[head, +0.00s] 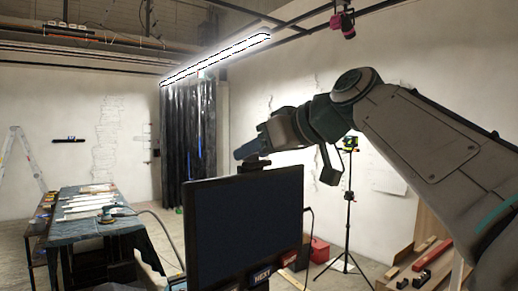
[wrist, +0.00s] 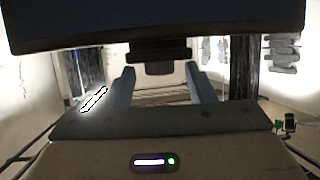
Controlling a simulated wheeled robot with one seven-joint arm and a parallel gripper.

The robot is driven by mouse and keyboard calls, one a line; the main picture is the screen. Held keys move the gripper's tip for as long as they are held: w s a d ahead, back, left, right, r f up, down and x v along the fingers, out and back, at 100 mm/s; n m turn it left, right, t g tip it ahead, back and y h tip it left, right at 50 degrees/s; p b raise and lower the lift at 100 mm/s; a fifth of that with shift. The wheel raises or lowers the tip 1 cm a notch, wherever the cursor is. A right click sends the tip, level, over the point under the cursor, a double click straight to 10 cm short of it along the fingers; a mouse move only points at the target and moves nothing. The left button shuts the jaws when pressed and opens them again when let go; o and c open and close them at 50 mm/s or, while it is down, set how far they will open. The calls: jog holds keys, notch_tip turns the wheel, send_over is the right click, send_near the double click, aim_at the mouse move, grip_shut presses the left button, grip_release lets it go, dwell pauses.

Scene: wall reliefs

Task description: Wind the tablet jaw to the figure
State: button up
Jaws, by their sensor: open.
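A dark tablet or screen (head: 246,230) stands upright in the front middle of the head view; its face looks blank, and I can read no figure on it. A small dark block, seemingly the tablet jaw (head: 254,163), sits on its top edge. My gripper (head: 246,150) is just above that block, reaching in from the right. In the wrist view the two blue-grey fingers of my gripper (wrist: 160,72) are apart, with the dark jaw block (wrist: 158,56) seen between them. I cannot tell whether they touch it. The tablet's dark edge (wrist: 155,32) fills the top.
A small label reading "NEXT" (head: 261,275) is below the screen. A work table (head: 75,240) with pale strips stands at left, a stepladder (head: 20,160) behind it. A tripod (head: 347,225) and a red box (head: 320,250) stand at right, near timber lengths (head: 425,260).

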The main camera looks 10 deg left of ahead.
jog(key=c, duration=1)
jog(key=shift+o, duration=0.2)
jog(key=shift+s+a+m+t+h, duration=0.1)
jog(key=shift+s+m+t+h, duration=0.05)
jog(key=shift+m+t+h, duration=0.5)
jog(key=shift+s+a+m+t+h, duration=0.1)
jog(key=shift+m+t+h, duration=0.35)
jog(key=shift+m+t, duration=0.25)
jog(key=o, duration=1)
jog(key=shift+c, duration=0.2)
